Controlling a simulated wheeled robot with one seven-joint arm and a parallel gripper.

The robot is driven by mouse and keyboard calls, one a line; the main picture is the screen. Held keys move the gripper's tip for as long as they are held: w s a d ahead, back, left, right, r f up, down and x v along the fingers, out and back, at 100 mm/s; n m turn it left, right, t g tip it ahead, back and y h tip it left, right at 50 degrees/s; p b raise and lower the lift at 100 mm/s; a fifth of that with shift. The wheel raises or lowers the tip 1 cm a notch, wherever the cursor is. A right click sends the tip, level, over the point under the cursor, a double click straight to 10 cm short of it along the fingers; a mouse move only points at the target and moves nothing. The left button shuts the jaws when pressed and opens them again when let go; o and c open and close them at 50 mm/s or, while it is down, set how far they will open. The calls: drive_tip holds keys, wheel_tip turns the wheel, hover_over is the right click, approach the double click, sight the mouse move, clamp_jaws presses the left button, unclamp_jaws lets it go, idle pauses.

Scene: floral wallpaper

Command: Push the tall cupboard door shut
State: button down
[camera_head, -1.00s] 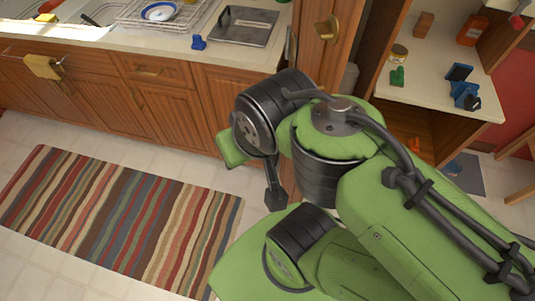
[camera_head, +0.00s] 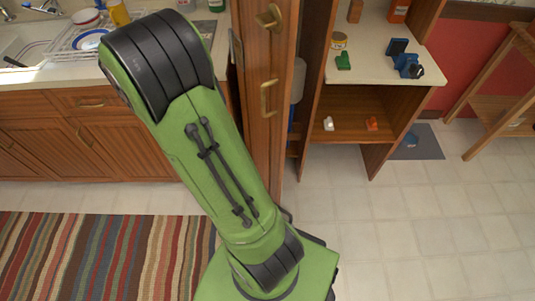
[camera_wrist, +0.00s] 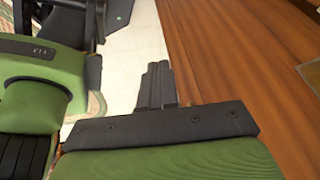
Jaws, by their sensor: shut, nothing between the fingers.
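The tall cupboard door (camera_head: 262,140) is a brown wooden panel with brass handles in the middle of the head view. It stands open, with a narrow gap showing the inside to its right. My arm crosses the view left of the door, and my gripper is hidden there. In the wrist view my gripper (camera_wrist: 156,84) is shut and empty, its dark fingers together. A large brown wooden surface (camera_wrist: 225,70), which looks like the door, is close to the right of the fingers. I cannot tell whether they touch.
An open shelf unit (camera_head: 385,75) with small items stands right of the cupboard. The counter with a dish rack (camera_head: 75,38) is at the left. A striped rug (camera_head: 90,255) lies front left. The tiled floor (camera_head: 430,235) at right is clear.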

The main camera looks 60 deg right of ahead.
drive_tip(key=s+d+f+m+g+y+b, duration=0.1)
drive_tip(key=s+d+f+m+g, duration=0.1)
drive_tip(key=d+f+m, duration=0.3)
drive_tip(key=s+d+f+m+g, duration=0.1)
drive_tip(key=d+f+m+g, duration=0.15)
drive_tip(key=f+m, duration=0.5)
drive_tip(key=b, duration=0.2)
approach(278, 160)
wheel_tip(278, 160, down, 3)
drive_tip(key=a, duration=0.3)
drive_tip(key=s+d, duration=0.1)
drive_tip(key=d, duration=0.1)
drive_tip(key=s+d, duration=0.1)
drive_tip(key=s, duration=0.1)
drive_tip(key=shift+d+f, duration=0.25)
drive_tip(key=shift+d, duration=0.1)
